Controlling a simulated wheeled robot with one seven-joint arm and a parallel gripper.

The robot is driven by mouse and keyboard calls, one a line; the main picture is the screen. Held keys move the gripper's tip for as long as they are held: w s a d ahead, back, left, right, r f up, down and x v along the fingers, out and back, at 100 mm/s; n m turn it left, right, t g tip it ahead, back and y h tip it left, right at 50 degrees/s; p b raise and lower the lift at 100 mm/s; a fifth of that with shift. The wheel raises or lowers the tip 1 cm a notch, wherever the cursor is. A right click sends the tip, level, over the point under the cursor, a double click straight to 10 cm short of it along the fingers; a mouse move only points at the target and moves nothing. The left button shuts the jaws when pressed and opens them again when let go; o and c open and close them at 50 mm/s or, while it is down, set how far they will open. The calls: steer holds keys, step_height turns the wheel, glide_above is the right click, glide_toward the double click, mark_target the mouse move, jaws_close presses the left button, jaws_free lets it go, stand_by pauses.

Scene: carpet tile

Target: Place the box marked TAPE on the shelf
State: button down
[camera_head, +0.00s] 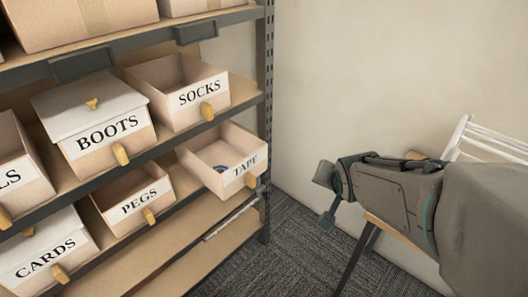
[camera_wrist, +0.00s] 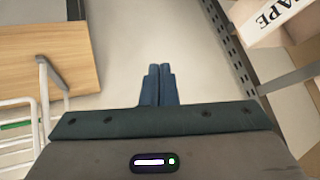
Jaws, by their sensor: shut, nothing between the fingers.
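The open box marked TAPE (camera_head: 211,177) is in the lower row of the shelf unit (camera_head: 267,60), at the right end beside the PEGS box. Its labelled front faces the room and seems to jut past the board's edge. A small blue round thing lies inside it. Part of the box also shows at the top right of the wrist view (camera_wrist: 275,22). My gripper (camera_head: 327,221) is to the right of the box, apart from it, in front of the wall. In the wrist view its blue fingers (camera_wrist: 158,84) are together and empty.
Boxes marked SOCKS (camera_head: 178,92), BOOTS (camera_head: 100,130), PEGS (camera_head: 133,201) and CARDS (camera_head: 45,255) fill nearby places. Carpet between is clear.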

steer(key=w+a+f+m+t+y+b, duration=0.2)
steer(key=w+f+m+t+b, duration=0.25)
steer(key=w+f+b, duration=0.5)
steer(key=m+t+y+b, duration=0.3)
steer(key=t+y+b, duration=0.1)
steer(key=y+b, duration=0.4)
glide_toward(262, 168)
steer(key=w+h, duration=0.1)
steer(key=w, duration=0.2)
steer(key=shift+w+a+r+b, duration=0.25)
steer(key=shift+w+a+b, duration=0.5)
steer(key=shift+w+a, duration=0.35)
steer(key=shift+a, duration=0.55)
steer(key=shift+w+d, duration=0.1)
